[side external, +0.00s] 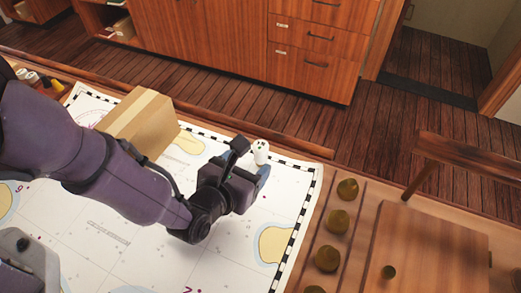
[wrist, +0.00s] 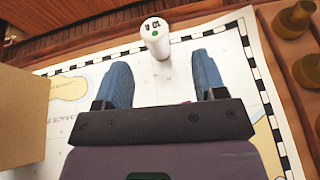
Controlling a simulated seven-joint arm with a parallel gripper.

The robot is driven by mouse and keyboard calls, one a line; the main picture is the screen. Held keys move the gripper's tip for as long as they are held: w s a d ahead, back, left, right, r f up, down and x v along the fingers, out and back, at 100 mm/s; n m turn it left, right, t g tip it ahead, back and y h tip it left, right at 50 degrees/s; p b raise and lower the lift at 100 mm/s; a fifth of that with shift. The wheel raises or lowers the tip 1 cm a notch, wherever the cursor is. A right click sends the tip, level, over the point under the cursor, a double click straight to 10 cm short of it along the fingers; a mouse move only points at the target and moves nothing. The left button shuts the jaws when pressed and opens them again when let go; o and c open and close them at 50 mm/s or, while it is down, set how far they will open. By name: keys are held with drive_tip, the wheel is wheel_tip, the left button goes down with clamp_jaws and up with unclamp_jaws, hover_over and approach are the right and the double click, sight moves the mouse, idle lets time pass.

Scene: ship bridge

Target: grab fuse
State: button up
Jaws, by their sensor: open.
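In the side view the fuse (side external: 260,151) shows just beyond my gripper. My gripper (wrist: 160,80) is open, with its two blue fingers apart and nothing between them. The fuse lies ahead of the fingertips, roughly centred between them. In the side view my gripper (side external: 258,172) is low over the chart and partly hides the fuse's lower part.
A cardboard box (side external: 140,122) stands on the chart (side external: 110,235) to the left of my gripper; it also shows in the wrist view (wrist: 22,118). Several brass knobs (side external: 337,221) line the table at right. A wooden rail (side external: 300,148) runs along the far edge.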

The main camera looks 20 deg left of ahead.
sight(257, 155)
drive_tip(key=x, duration=0.7)
drive_tip(key=shift+w+a+f, duration=0.1)
drive_tip(key=shift+a+f, duration=0.1)
drive_tip(key=shift+a, duration=0.05)
drive_tip(key=c, duration=1)
